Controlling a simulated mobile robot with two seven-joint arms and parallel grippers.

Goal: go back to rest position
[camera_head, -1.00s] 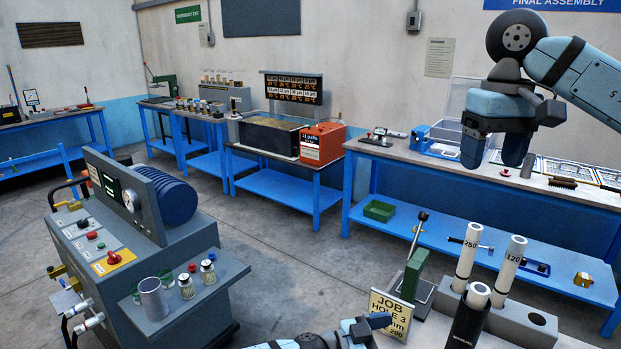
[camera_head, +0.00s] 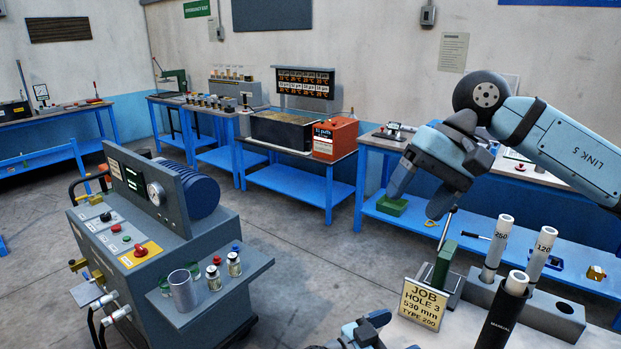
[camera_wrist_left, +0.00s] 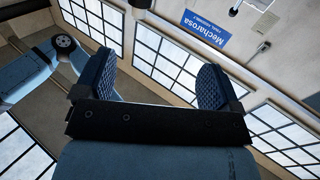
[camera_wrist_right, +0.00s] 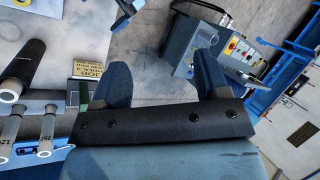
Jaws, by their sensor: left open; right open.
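My right gripper (camera_head: 418,192) is in the upper right of the head view, raised in front of the back bench. Its two dark blue fingers are apart with nothing between them; they also show apart in the right wrist view (camera_wrist_right: 163,75). My left gripper (camera_head: 392,334) shows only partly at the bottom edge of the head view, near the job sign. In the left wrist view its ridged fingers (camera_wrist_left: 155,72) are wide apart and empty, with windows and the ceiling behind them.
A job sign (camera_head: 424,305), a green hand press (camera_head: 443,265) and white tubes in a grey holder (camera_head: 572,322) stand close at lower right. A grey machine (camera_head: 120,265) with jars on its shelf stands left. Blue benches (camera_head: 300,185) line the wall; open floor lies between.

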